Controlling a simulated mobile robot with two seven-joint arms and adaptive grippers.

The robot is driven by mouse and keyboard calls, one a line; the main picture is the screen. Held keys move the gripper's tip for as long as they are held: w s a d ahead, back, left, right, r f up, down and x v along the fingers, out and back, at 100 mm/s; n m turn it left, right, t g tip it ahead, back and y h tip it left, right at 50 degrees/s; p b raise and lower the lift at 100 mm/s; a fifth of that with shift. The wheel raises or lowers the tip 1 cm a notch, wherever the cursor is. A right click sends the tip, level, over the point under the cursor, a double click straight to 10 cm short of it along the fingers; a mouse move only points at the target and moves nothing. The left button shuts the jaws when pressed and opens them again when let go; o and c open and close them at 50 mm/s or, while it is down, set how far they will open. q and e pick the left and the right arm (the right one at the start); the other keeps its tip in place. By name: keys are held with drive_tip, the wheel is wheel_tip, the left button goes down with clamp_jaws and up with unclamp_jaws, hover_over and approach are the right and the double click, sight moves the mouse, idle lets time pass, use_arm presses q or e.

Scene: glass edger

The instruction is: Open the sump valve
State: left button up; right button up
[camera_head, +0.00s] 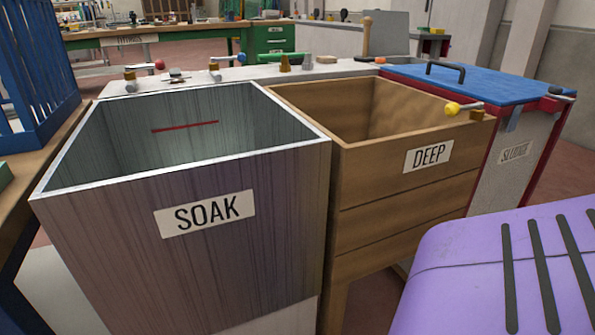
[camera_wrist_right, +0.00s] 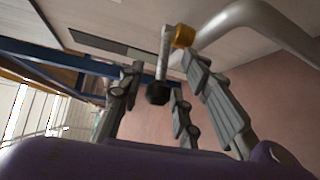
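In the right wrist view a short grey lever (camera_wrist_right: 164,55) hangs from a brass-coloured fitting (camera_wrist_right: 184,36) and ends in a black knob (camera_wrist_right: 158,93). It looks like a valve handle; no label shows, so I cannot tell for sure that it is the sump valve. My right gripper (camera_wrist_right: 160,105) is open, with its grey fingers spread on either side of the black knob. I cannot tell whether any finger touches it. In the head view neither gripper shows, and this lever is hidden.
The SOAK tank (camera_head: 185,262) and wooden DEEP tank (camera_head: 385,214) stand side by side, with the blue-lidded SLUDGE unit (camera_head: 470,84) at right. A pale pipe (camera_wrist_right: 262,18) curves close to my right fingers.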

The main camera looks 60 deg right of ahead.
drive_tip(key=shift+w+a, duration=0.1)
drive_tip(key=shift+w, duration=0.45)
drive_tip(key=shift+c, duration=0.5)
clamp_jaws()
drive_tip(key=shift+s+f, duration=0.1)
